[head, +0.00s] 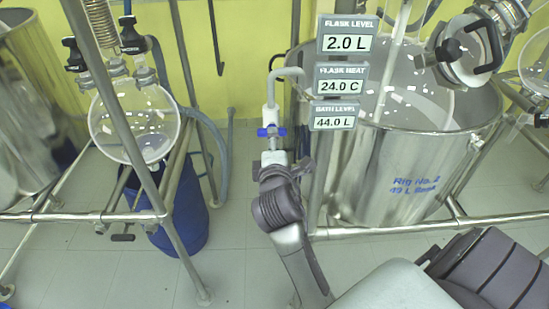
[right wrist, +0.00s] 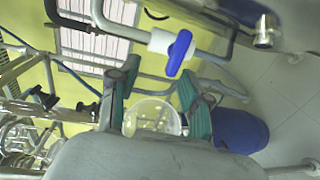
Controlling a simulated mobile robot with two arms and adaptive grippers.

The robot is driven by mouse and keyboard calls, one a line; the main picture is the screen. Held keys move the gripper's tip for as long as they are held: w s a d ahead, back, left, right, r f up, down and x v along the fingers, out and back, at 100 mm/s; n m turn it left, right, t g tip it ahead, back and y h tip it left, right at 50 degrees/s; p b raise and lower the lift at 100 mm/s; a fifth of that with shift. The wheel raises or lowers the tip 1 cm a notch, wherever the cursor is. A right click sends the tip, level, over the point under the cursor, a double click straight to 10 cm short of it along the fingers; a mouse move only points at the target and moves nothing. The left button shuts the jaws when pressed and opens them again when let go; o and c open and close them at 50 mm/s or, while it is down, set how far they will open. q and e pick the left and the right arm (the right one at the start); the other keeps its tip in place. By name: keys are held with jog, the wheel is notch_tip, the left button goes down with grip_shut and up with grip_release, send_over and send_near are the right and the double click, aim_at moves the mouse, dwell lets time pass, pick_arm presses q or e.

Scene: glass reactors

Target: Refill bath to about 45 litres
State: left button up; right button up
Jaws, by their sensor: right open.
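The bath (head: 368,185) is a large steel vessel at the right, marked "Rig No. 2". Its label (head: 332,118) reads BATH LEVEL 44.0 L. A pale pipe curves over its rim and carries a valve with a blue handle (head: 271,132), lying crosswise to the pipe. The handle also shows in the right wrist view (right wrist: 178,53). My right gripper (head: 273,162) is just below the handle in the head view. In the right wrist view its fingers (right wrist: 158,78) are spread and empty, with the handle beyond their tips. My left gripper is out of view.
A round glass flask (head: 135,122) hangs in a metal frame at the left, above a blue drum (head: 183,215). Another steel vessel (head: 30,110) stands at the far left. Frame rails (head: 385,228) run before the bath. Two further labels read flask level 2.0 L and flask heat 24.0 C.

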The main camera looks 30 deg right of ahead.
jog(key=v, duration=0.5)
jog(key=shift+s+a+f, duration=0.15)
jog(key=shift+s+f, duration=0.1)
jog(key=shift+f, duration=0.05)
dwell(0.4)
jog(key=shift+p, duration=0.4)
